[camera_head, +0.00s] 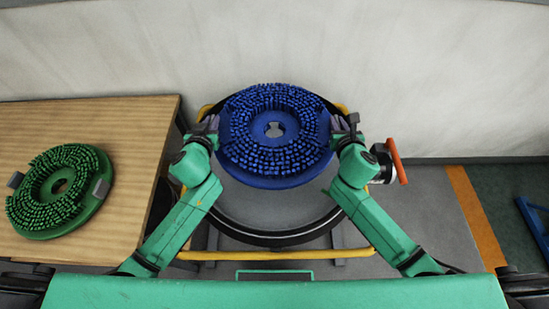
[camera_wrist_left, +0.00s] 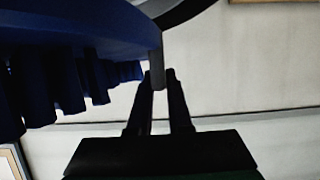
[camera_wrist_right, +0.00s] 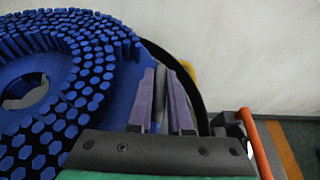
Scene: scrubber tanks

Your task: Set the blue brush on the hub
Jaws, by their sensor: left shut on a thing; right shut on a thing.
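The blue brush (camera_head: 262,172) is a thick ring with blue bristles facing up and a central hole. It is held between my two grippers over a round grey drum (camera_head: 265,213) with a black rim. My left gripper (camera_head: 213,124) is shut on a grey tab at the brush's left edge; the tab shows between the fingers in the left wrist view (camera_wrist_left: 159,85). My right gripper (camera_head: 345,123) is shut on the brush's right edge, also in the right wrist view (camera_wrist_right: 161,105). I cannot make out the hub; the brush covers the drum's middle.
A green brush (camera_head: 45,225) with grey side tabs lies on a wooden table (camera_head: 120,130) at the left. A yellow frame (camera_head: 210,255) surrounds the drum. An orange bar (camera_head: 397,160) sticks up beside my right wrist. A pale wall (camera_head: 400,60) stands behind.

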